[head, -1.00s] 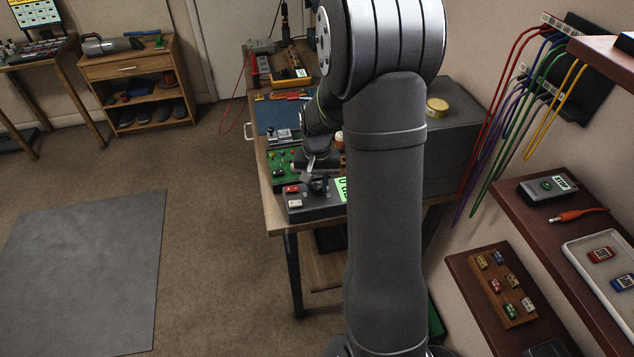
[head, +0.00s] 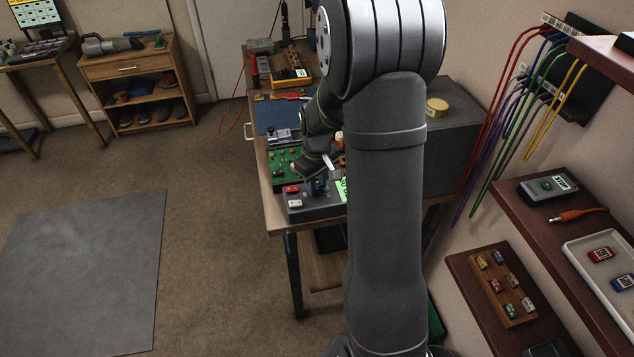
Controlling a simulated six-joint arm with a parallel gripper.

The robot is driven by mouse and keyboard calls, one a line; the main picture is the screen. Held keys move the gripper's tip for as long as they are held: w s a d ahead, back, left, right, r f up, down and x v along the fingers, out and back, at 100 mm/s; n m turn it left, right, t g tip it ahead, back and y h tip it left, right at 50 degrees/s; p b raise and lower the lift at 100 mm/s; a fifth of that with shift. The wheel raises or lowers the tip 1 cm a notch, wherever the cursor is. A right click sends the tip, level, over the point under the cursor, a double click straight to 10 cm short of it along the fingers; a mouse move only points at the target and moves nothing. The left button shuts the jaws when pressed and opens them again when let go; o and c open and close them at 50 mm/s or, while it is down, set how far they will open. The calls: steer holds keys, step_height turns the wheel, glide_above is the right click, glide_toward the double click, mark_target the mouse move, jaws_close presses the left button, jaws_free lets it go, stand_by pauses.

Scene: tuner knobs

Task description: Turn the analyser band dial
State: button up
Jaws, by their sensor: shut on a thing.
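The analyser (head: 318,210) is a grey box at the near end of the workbench. It has a red button and a white button at its left and a lit green display (head: 342,189) partly hidden behind my arm. Its dark band dial (head: 318,188) stands between the buttons and the display. My gripper (head: 318,180) reaches down from above and is shut on the dial. The fingers and the dial are small and dark here, so the dial's pointer and setting cannot be made out.
A green circuit board (head: 283,167) lies just behind the analyser. A blue mat (head: 275,118), tools and a yellow meter (head: 291,78) are farther back on the workbench (head: 264,192). A large grey box (head: 455,140) with a yellow tin stands to the right.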

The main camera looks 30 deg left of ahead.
mark_target(317, 186)
steer(key=shift+n, duration=0.6)
steer(key=o, duration=1)
step_height(317, 186, up, 18)
steer(key=shift+f, duration=0.25)
steer(key=shift+f, duration=0.15)
step_height(317, 186, down, 17)
steer(key=shift+f, duration=0.15)
stand_by(0.5)
